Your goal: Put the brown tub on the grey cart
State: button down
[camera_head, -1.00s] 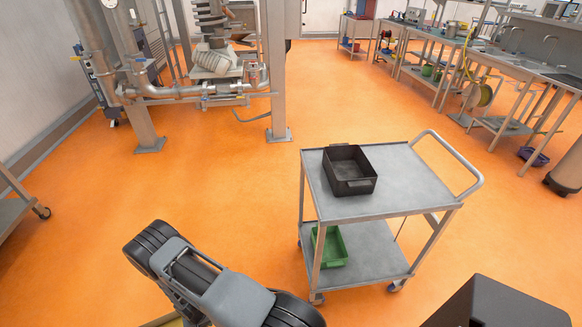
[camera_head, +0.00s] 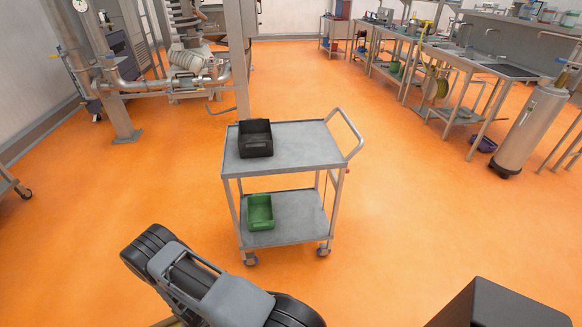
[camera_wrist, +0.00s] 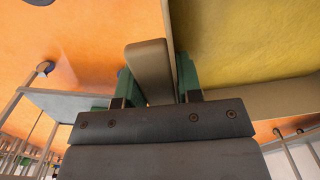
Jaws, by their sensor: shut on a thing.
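The grey cart (camera_head: 305,147) stands ahead of me near the middle of the head view, with a flat top, a lower shelf and a push handle on its right. In the wrist view my gripper (camera_wrist: 158,78) has its green fingers closed on either side of a tan-brown upright part, which I take to be the brown tub (camera_wrist: 150,68). Most of the tub is hidden or out of frame. In the head view my arm covers the bottom, and the gripper is not visible there. The tub is apart from the cart.
A black tub (camera_head: 255,139) sits on the left of the cart's top; the right of the top is bare. A green tub (camera_head: 260,212) is on the lower shelf. Steel benches (camera_head: 480,62) and a gas cylinder (camera_head: 530,125) stand at the right. Orange floor around the cart is clear.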

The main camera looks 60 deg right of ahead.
aim_at(304, 141)
jog(key=k, duration=0.25)
jog(key=z, duration=1.55)
